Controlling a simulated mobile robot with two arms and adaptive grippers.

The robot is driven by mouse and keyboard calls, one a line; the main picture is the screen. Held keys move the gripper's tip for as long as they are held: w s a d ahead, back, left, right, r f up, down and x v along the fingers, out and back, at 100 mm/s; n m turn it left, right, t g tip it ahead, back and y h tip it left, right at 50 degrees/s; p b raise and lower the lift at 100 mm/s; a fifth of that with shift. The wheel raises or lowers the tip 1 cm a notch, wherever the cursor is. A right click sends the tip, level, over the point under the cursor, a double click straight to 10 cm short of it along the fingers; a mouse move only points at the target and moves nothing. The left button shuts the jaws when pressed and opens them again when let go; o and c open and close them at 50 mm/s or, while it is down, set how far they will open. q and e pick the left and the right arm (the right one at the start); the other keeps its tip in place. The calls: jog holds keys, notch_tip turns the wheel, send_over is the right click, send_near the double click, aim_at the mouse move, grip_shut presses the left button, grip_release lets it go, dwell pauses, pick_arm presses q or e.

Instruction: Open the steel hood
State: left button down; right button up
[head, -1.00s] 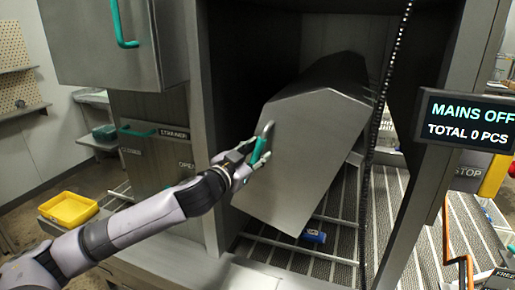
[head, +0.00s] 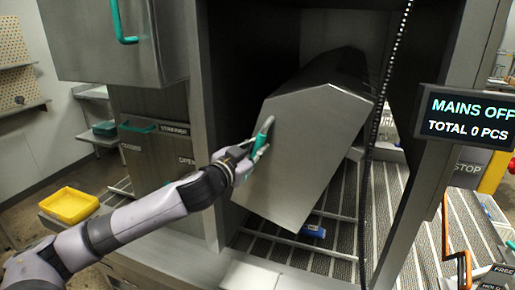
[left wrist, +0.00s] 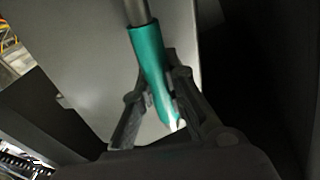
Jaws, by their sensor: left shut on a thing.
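The steel hood (head: 312,145) is a long grey box with a peaked top inside the machine's opening. It is tilted, with its lower edge raised above the slatted bed. My left gripper (head: 254,150) is at the left edge of the hood's front face, shut on its teal handle (head: 263,136). In the left wrist view the teal handle (left wrist: 150,65) runs between the two fingers, with the grey hood face (left wrist: 90,75) behind it. My right gripper is not in view.
A blue object (head: 314,231) lies on the slatted bed (head: 335,205) under the hood. A dark chain (head: 380,100) hangs right of it. The display (head: 465,118) reads MAINS OFF. A steel frame post (head: 205,120) stands close left of the hood. A yellow tray (head: 69,205) is at left.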

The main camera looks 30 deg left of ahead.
aim_at(288, 158)
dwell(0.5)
pick_arm(q)
jog(key=d+f+m, duration=0.1)
jog(key=d, duration=0.1)
jog(key=w+d+f+p, duration=0.1)
jog(key=d, duration=0.1)
jog(key=d+f+m, duration=0.1)
jog(key=d, duration=0.1)
jog(key=shift+w+f+m+g, duration=0.2)
jog(key=shift+f+m+g, duration=0.1)
jog(key=shift+f, duration=0.1)
jog(key=shift+s+a, duration=0.1)
jog(key=shift+a, duration=0.2)
jog(key=c, duration=1.6)
grip_release()
jog(key=shift+r, duration=0.1)
jog(key=shift+s, duration=0.1)
jog(key=s, duration=1.2)
jog(key=shift+r, duration=0.4)
jog(key=shift+w, duration=0.1)
